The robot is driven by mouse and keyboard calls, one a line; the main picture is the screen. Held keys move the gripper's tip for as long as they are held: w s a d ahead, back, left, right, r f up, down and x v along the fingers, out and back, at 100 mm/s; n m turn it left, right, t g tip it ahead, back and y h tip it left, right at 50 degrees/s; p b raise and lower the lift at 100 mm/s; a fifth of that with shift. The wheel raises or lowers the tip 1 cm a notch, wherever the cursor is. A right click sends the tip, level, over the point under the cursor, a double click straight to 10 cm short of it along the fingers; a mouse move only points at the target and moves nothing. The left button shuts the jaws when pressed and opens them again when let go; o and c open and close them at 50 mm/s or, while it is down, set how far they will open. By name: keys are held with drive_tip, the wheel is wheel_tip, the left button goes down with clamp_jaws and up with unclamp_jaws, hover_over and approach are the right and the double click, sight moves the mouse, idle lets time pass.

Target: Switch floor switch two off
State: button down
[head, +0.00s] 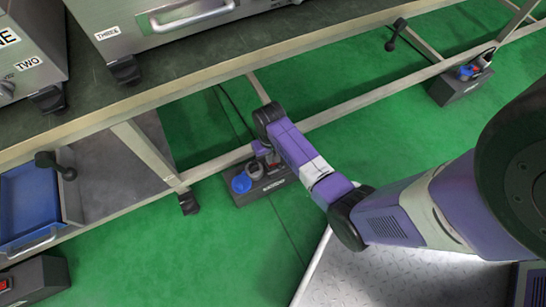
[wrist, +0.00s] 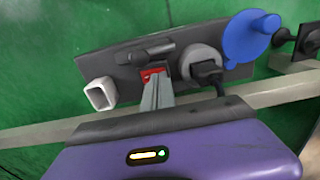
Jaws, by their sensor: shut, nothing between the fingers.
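A dark grey floor switch box (head: 262,188) stands on the green floor under the bench, with a blue round cover (head: 241,184) at its left end. Its label is too small to read. In the wrist view the box (wrist: 122,75) fills the upper middle, with a red switch (wrist: 152,75), a grey socket with a black plug (wrist: 203,65) and the blue cover (wrist: 250,38). My gripper (wrist: 154,88) is shut and empty. Its fingertips are at the red switch and partly cover it; I cannot tell whether they touch, or which way the switch is set.
A bench rail (wrist: 255,103) runs close beside my gripper. Another floor box (head: 462,85) stands at the right, and one with a red switch (head: 30,283) at the lower left. A blue drawer (head: 30,203) is at the left. Open green floor lies in front of the bench.

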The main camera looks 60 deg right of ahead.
drive_tip(key=shift+f+b, duration=0.35)
drive_tip(key=shift+f, duration=0.3)
idle(0.4)
wheel_tip(320, 180, up, 7)
drive_tip(key=p, duration=0.8)
idle(0.7)
